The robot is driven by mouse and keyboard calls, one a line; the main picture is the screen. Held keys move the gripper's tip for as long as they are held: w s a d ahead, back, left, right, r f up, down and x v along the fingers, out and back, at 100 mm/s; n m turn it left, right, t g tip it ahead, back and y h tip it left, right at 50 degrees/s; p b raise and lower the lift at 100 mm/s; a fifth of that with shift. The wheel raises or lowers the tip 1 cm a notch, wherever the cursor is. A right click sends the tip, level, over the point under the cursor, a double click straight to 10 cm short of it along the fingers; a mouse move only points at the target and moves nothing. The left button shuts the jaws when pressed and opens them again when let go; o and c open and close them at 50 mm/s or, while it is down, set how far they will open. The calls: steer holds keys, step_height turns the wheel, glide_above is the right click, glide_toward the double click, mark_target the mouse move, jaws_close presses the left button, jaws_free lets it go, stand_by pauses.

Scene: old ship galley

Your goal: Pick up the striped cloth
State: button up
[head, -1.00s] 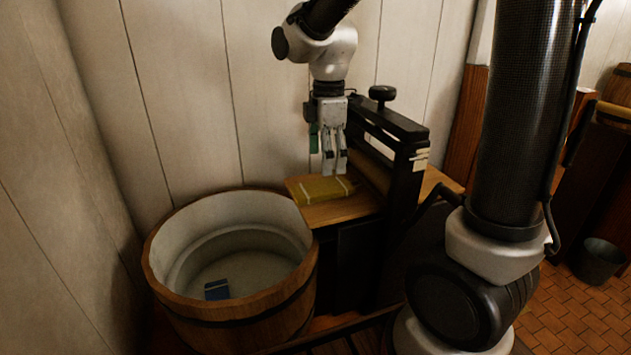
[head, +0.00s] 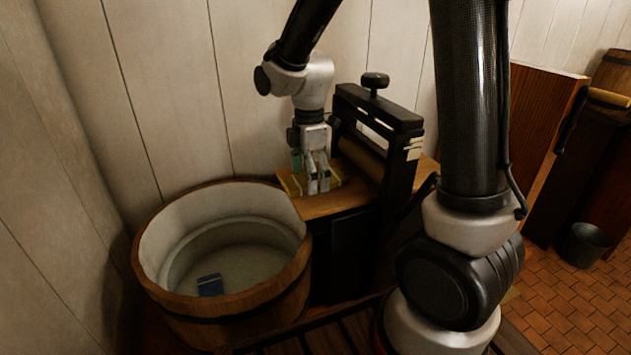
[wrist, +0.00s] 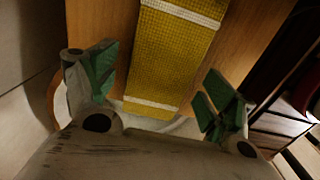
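The striped cloth (wrist: 170,55) is yellow with white bands and lies flat on a wooden board (wrist: 108,30). In the head view the cloth (head: 291,187) is partly hidden behind my fingers. My gripper (head: 318,190) points down over the cloth, with the fingertips at or just above it; contact cannot be told. In the wrist view my gripper (wrist: 162,80) is open, with one green-padded finger on each side of the cloth and gaps between. Nothing is held.
A black mangle frame (head: 402,150) with a top knob stands just right of the cloth. A wooden tub (head: 150,275) holding a blue block (head: 210,285) is at the left. The pale plank wall (head: 165,90) is close behind.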

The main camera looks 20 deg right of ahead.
steer(key=c, duration=1.1)
steer(key=shift+c, duration=0.2)
step_height(320, 180, up, 8)
steer(key=shift+r, duration=0.25)
steer(key=f, duration=0.5)
steer(key=shift+d+f, duration=0.5)
steer(key=shift+f, duration=0.4)
steer(key=shift+d+f, duration=0.2)
steer(key=shift+f, duration=0.4)
